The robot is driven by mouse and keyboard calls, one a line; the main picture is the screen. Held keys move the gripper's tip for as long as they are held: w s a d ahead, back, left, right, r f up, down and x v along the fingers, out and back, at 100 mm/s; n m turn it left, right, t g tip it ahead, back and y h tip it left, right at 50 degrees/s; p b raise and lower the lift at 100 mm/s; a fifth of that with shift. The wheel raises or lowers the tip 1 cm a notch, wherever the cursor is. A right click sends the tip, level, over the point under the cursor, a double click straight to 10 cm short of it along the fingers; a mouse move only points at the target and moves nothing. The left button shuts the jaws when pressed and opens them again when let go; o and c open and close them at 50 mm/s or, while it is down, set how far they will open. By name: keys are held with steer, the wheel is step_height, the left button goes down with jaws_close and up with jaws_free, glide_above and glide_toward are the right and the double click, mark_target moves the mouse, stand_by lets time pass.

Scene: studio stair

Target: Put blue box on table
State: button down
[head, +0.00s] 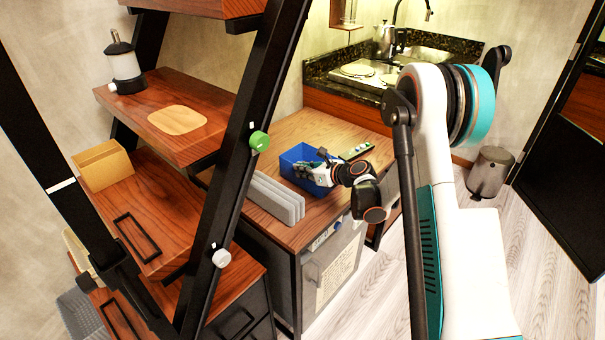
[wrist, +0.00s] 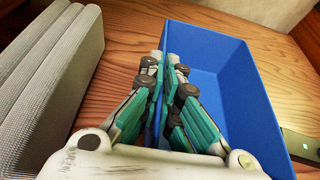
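The blue box (head: 299,159) is an open-topped bin on the wooden table (head: 318,127), beside the grey ribbed block. In the wrist view the blue box (wrist: 214,52) fills the right half, its base at or very near the wood surface. My gripper (head: 324,160) is at the box, coming in from the right in the head view. In the wrist view my gripper (wrist: 163,62) has its fingers closed together on the box's left wall, one finger on each side of it. The lower part of that wall is hidden behind the fingers.
A grey ribbed block (wrist: 55,80) stands just left of the gripper. A dark green flat item (head: 356,151) lies right of the box. The black ladder frame (head: 240,150) and wooden stair steps (head: 165,112) stand at the left. Bare table shows behind the box.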

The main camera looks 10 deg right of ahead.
steer(key=shift+f, duration=0.1)
steer(key=c, duration=1.8)
jaws_free()
steer(key=shift+s+d+r, duration=0.2)
steer(key=shift+s+r, duration=0.05)
steer(key=shift+r, duration=0.05)
steer(key=p+v, duration=0.3)
steer(key=v, duration=0.8)
steer(key=shift+s+p, duration=0.15)
steer(key=shift+p, duration=0.15)
steer(key=shift+d+r, duration=0.1)
